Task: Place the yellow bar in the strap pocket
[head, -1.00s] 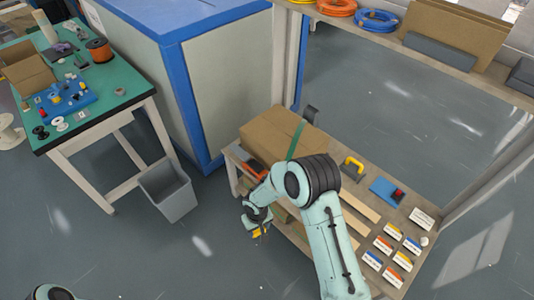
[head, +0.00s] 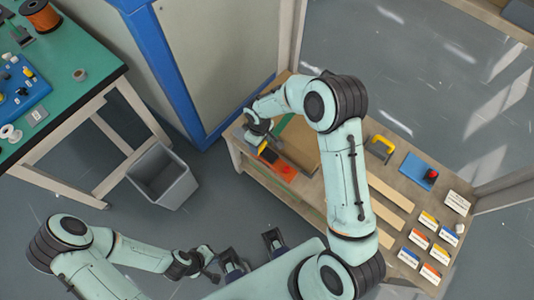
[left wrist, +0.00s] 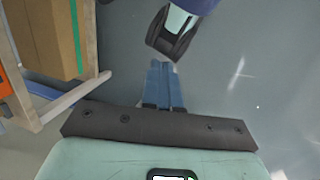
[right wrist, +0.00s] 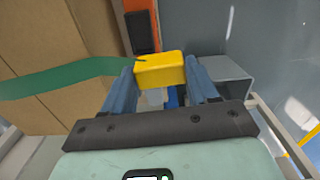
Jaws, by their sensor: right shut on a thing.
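My right gripper (right wrist: 160,85) is shut on the yellow bar (right wrist: 161,70), gripped across between its blue fingers. In the head view the right gripper (head: 258,138) and the yellow bar (head: 262,146) are at the bench's left end, by the cardboard box (head: 301,142). The green strap (right wrist: 60,79) crosses the box (right wrist: 35,45) and runs up to the left finger and bar; I cannot tell whether they touch. No strap pocket can be made out clearly. My left gripper (left wrist: 163,88) is shut and empty, pointing at the floor, low in the head view (head: 210,264).
An orange item (head: 284,172) lies on the bench beside the box. A yellow-handled tool (head: 381,147), a blue block (head: 419,172) and labelled cards (head: 429,220) sit to the right. A grey bin (head: 162,177) stands on the floor between the bench and the green table (head: 75,75).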

